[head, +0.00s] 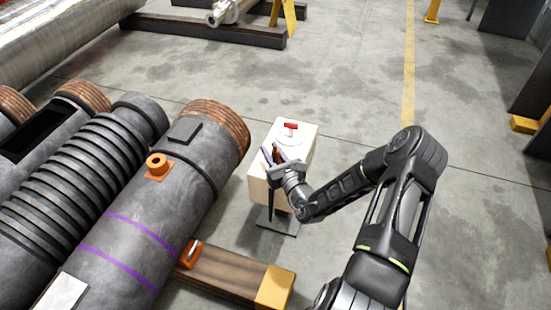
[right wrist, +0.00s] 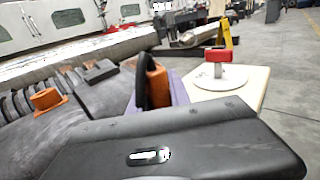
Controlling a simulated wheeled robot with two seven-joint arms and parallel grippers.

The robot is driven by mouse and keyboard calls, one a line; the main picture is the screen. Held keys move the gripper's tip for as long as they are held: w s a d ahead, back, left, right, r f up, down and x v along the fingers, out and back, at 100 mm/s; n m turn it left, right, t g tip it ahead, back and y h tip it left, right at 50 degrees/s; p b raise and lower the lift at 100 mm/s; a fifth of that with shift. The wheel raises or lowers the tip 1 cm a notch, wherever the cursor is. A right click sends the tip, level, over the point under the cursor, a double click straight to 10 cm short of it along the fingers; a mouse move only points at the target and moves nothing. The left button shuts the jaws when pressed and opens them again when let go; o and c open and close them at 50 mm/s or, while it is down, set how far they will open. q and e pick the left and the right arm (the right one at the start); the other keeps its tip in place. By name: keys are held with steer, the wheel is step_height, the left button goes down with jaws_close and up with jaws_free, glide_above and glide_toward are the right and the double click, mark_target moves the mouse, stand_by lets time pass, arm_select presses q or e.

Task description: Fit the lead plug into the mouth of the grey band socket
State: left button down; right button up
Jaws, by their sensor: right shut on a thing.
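My right gripper (head: 273,157) is shut on the lead plug, over the near top edge of a cream box. In the right wrist view the lead plug (right wrist: 156,82) is orange with a black lead looping beside it, and purple-grey fingers flank it. In the head view the plug is mostly hidden, and a dark strand hangs below the gripper. An orange socket (head: 157,163) stands on an orange base on the grey barrel, near a dark grey band; it also shows in the right wrist view (right wrist: 47,99). The plug is apart from it, to its right. My left gripper is not in view.
The cream box (head: 298,140) has a red handle (head: 291,126) on top. A timber beam (head: 232,276) juts out below. Open floor lies beyond the box.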

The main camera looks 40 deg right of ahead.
jaws_close()
step_height(320, 180, up, 10)
steer(key=p, duration=0.4)
steer(key=shift+p, duration=0.35)
stand_by(0.3)
steer(key=a+r+n+y, duration=0.2)
steer(key=a+r+y, duration=0.2)
steer(key=a+r, duration=0.4)
steer(key=a+r+n+y, duration=0.3)
steer(key=a+r, duration=0.6)
steer(key=a, duration=0.5)
steer(key=shift+w+a+r+g+y, duration=0.2)
steer(key=shift+w+a+g+y, duration=0.15)
steer(key=shift+y, duration=0.35)
